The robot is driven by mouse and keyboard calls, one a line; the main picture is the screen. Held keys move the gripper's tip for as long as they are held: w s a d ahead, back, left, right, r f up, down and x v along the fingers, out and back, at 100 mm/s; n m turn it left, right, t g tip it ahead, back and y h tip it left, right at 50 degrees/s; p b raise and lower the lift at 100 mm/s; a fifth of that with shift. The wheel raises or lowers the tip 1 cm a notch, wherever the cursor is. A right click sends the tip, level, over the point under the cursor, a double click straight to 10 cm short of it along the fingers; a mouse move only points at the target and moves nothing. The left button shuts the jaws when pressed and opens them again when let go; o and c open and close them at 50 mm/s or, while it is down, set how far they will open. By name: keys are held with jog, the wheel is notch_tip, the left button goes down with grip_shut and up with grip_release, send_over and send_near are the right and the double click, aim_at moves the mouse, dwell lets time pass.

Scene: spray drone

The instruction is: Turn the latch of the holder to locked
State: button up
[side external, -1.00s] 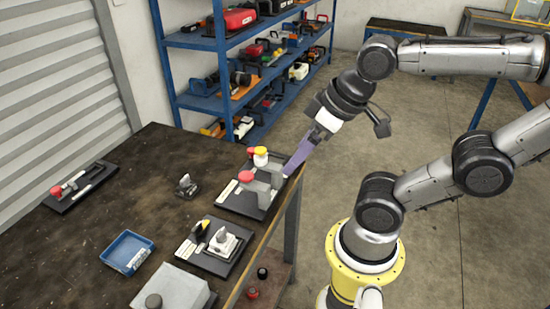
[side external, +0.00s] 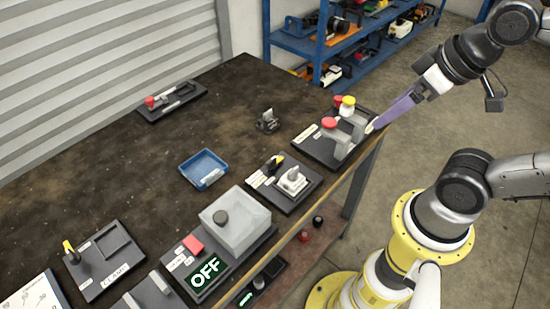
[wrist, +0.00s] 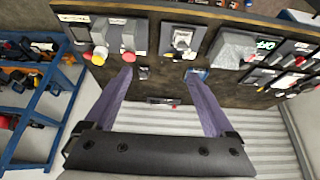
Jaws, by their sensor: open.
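My gripper (side external: 378,125) has long purple fingers, seen nearly edge-on at the bench's right edge, beside the board with red and yellow knobs. In the wrist view my gripper (wrist: 158,73) is open and empty, its fingertips wide apart. A black board (side external: 299,203) carries a white block and a yellow-and-black lever (side external: 277,162); it also shows in the wrist view (wrist: 200,38). Another board (side external: 110,284) at lower left has a yellow-tipped lever (side external: 69,247) beside a square recess. I cannot tell which is the holder's latch. The labels are too small to read.
The board with red and yellow knobs (side external: 310,150) stands at the bench's right edge. A blue tray (side external: 204,168), a grey box (side external: 235,222) and a lit OFF sign (side external: 207,270) stand along the bench. A red-handled board (side external: 172,101) lies at the back.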

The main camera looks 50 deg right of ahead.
jog(key=shift+n, duration=0.4)
jog(key=c, duration=0.5)
jog(key=shift+w+r+n, duration=0.1)
jog(key=shift+r+n, duration=0.05)
jog(key=shift+n, duration=0.35)
jog(key=shift+c, duration=0.8)
jog(key=w+r+n, duration=0.4)
jog(key=w+n, duration=0.2)
jog(key=n, duration=0.1)
jog(key=n+g, duration=0.6)
jog(key=n, duration=0.3)
send_over(271, 160)
notch_tip(271, 160, down, 15)
notch_tip(271, 160, down, 14)
jog(key=shift+f, duration=0.1)
grip_shut()
